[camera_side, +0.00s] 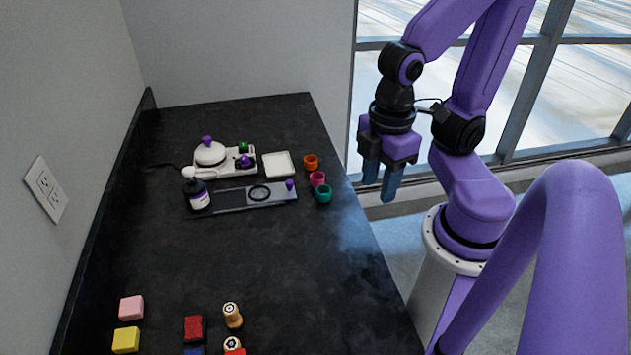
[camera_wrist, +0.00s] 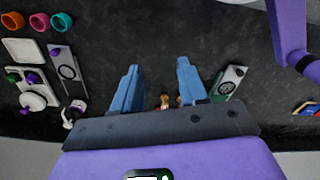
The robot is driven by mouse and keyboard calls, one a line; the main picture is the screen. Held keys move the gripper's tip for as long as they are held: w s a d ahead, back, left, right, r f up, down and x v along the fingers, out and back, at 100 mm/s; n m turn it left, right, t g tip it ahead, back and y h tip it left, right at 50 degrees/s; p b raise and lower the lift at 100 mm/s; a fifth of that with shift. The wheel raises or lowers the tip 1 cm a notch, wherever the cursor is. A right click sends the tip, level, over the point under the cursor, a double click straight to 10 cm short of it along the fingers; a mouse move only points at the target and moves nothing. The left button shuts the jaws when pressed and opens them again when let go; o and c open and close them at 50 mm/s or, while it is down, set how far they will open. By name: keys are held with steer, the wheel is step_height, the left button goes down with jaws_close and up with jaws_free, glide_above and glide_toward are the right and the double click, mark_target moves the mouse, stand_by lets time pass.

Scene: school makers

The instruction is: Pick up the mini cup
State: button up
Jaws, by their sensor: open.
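Several mini cups stand in a short row near the counter's right edge in the side view: an orange cup (camera_side: 311,162), a pink cup (camera_side: 317,179) and a teal cup (camera_side: 323,194). The wrist view shows the orange cup (camera_wrist: 13,21), the pink cup (camera_wrist: 39,22) and the teal cup (camera_wrist: 62,21) at its top left. My gripper (camera_side: 379,190) hangs above and to the right of the cups in the side view, apart from them. In the wrist view my gripper (camera_wrist: 158,78) has its blue fingers spread with nothing held between them.
Coloured blocks, including a pink block (camera_side: 131,307), lie at the near end. The middle counter (camera_side: 260,255) is clear.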

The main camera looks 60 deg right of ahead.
stand_by(0.3)
steer(key=o, duration=0.6)
steer(key=w+d+f+n, duration=0.1)
steer(key=w+d+n, duration=0.15)
steer(key=w, duration=0.55)
steer(key=w+d+f+n, duration=0.1)
steer(key=w+d+n, duration=0.15)
steer(key=w, duration=0.45)
steer(key=n, duration=0.6)
glide_above(317, 173)
steer(key=s+a, duration=0.2)
step_height(317, 173, down, 5)
steer(key=f, duration=1.1)
steer(key=shift+w+d, duration=0.2)
steer(key=shift+w+a+f, duration=0.1)
steer(key=shift+f, duration=1.3)
steer(key=shift+w+f, duration=0.1)
steer(key=shift+f, duration=1.3)
